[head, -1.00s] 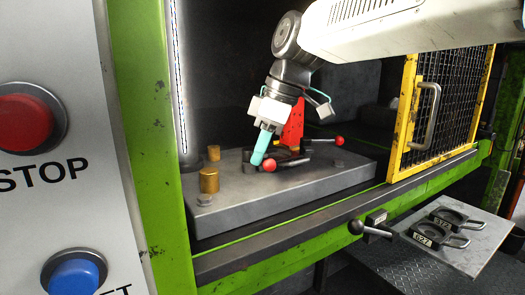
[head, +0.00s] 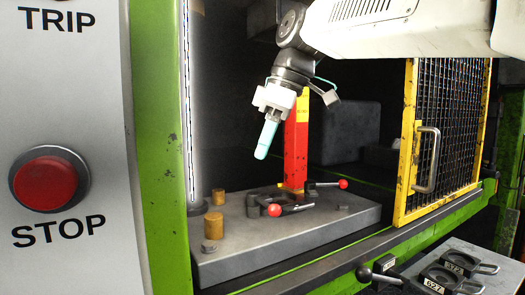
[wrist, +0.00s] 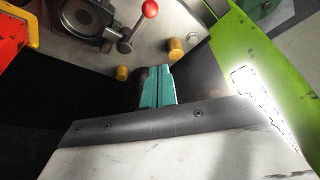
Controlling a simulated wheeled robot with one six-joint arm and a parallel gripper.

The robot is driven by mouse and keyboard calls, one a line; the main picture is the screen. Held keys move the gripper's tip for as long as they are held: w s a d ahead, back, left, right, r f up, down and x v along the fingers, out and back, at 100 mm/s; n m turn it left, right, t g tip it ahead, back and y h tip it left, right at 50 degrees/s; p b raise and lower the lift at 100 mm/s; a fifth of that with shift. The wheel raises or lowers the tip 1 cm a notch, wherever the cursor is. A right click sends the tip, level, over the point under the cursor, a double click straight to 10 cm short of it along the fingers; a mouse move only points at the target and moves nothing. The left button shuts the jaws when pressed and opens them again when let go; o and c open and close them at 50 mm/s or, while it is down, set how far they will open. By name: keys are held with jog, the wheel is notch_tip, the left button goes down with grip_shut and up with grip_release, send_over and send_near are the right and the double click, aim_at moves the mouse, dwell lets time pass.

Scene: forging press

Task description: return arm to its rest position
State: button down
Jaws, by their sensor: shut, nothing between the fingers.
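My gripper (head: 262,155) has teal fingers and hangs inside the press, tilted, above the grey bolster plate (head: 330,232). Its fingers are together with nothing between them. The fingers also show in the wrist view (wrist: 158,72), pointing toward the plate's brass pins. A dark clamp fixture (head: 270,201) with red-knobbed levers sits on the plate below and to the right of the fingers, apart from them. My wrist and white arm come in from the upper right.
Brass pins (head: 214,226) stand on the plate's left. A red and yellow post (head: 296,150) stands behind the gripper. The yellow mesh guard (head: 410,150) is at right, the green frame (head: 160,150) at left. Numbered dies (head: 440,279) lie on a shelf at lower right.

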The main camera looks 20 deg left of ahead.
jog(key=shift+m, duration=0.3)
jog(key=f+m, duration=0.1)
jog(key=d+f+m, duration=0.1)
jog(key=f, duration=0.1)
jog(key=f+m, duration=0.1)
jog(key=f, duration=0.1)
jog(key=shift+d+f+h, duration=0.15)
jog(key=shift+d+h, duration=0.25)
jog(key=s+d+f+m+h, duration=0.1)
jog(key=s+d+f+m, duration=0.25)
jog(key=d, duration=0.55)
jog(key=s+d+f+m, duration=0.3)
jog(key=d+f+m, duration=0.15)
jog(key=d, duration=0.35)
jog(key=s+d+f+m+h, duration=0.1)
jog(key=s+d+f+m, duration=0.25)
jog(key=d, duration=0.55)
jog(key=s+d+f+m+t, duration=0.1)
jog(key=s+d+f+m, duration=0.1)
jog(key=s+d+f, duration=0.2)
jog(key=s+d+f+m+t+h, duration=0.1)
jog(key=s+d+f, duration=0.3)
jog(key=s+d, duration=0.4)
jog(key=shift+s+d+m, duration=0.2)
jog(key=shift+d+m, duration=0.35)
jog(key=shift+m, duration=0.2)
jog(key=shift+f, duration=0.1)
